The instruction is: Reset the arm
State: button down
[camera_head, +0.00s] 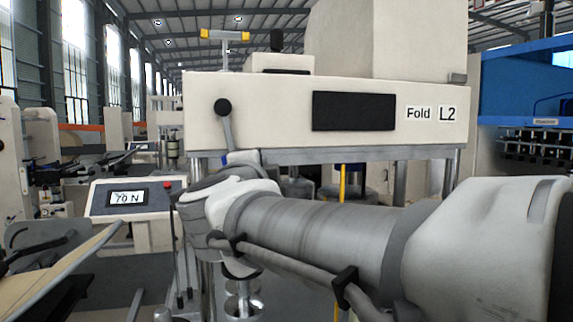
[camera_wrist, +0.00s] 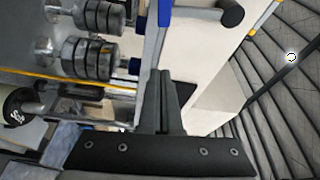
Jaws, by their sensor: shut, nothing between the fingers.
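My gripper (camera_wrist: 163,100) shows in the wrist view with its two dark fingers together and nothing between them. In the head view my grey and white arm reaches from the lower right to the middle, and my gripper is hidden there behind the arm's own links. A black-knobbed lever (camera_head: 225,122) on the cream machine (camera_head: 275,112) labelled "Fold L2" stands just above the arm's far end. I cannot tell whether the arm touches it.
A panel reading "70 N" (camera_head: 128,198) stands left of the arm. A blue machine (camera_head: 525,85) is at the right. In the wrist view, dark rollers (camera_wrist: 90,57) lie at the upper left and a black cylindrical knob (camera_wrist: 231,13) at the top.

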jog(key=s+d+f+n+g, duration=0.6)
jog(key=s+d+f+n, duration=0.2)
jog(key=s+f, duration=0.3)
jog(key=s+d+f+n+g+y, duration=0.1)
jog(key=s+d+f+n+g, duration=0.5)
jog(key=f, duration=1.1)
jog(key=s+d+n, duration=0.3)
jog(key=s+d, duration=0.2)
jog(key=s, duration=0.1)
jog(key=shift+f+g, duration=0.15)
jog(key=shift+g, duration=0.25)
